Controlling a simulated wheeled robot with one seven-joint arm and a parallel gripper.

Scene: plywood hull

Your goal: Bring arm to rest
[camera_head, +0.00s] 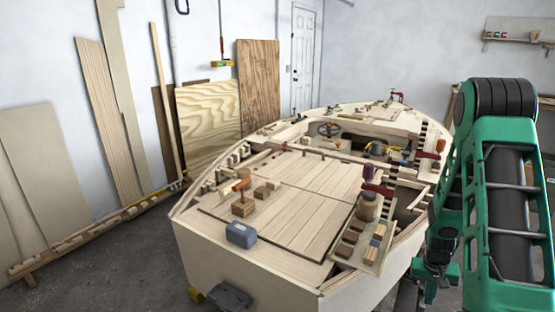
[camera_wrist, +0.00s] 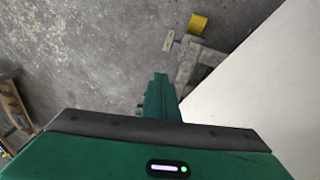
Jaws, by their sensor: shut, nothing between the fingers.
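My gripper (camera_wrist: 160,82) shows in the wrist view as narrow green fingers held together, with nothing between them. It points down over bare grey floor, beside a pale slanting panel that looks like the hull's side, and appears apart from it. In the head view my green arm stands folded at the right, in front of the hull's right edge. Dark parts of the arm's lower end show beside the hull there, but the fingertips cannot be made out. The plywood hull (camera_head: 275,262) fills the middle of the head view.
On the hull deck lie a blue-grey box (camera_head: 241,235), small wood blocks and a tray (camera_head: 343,262) of blocks. Boards lean on the left wall. The wrist view shows a yellow block (camera_wrist: 198,22) by a grey support (camera_wrist: 197,62).

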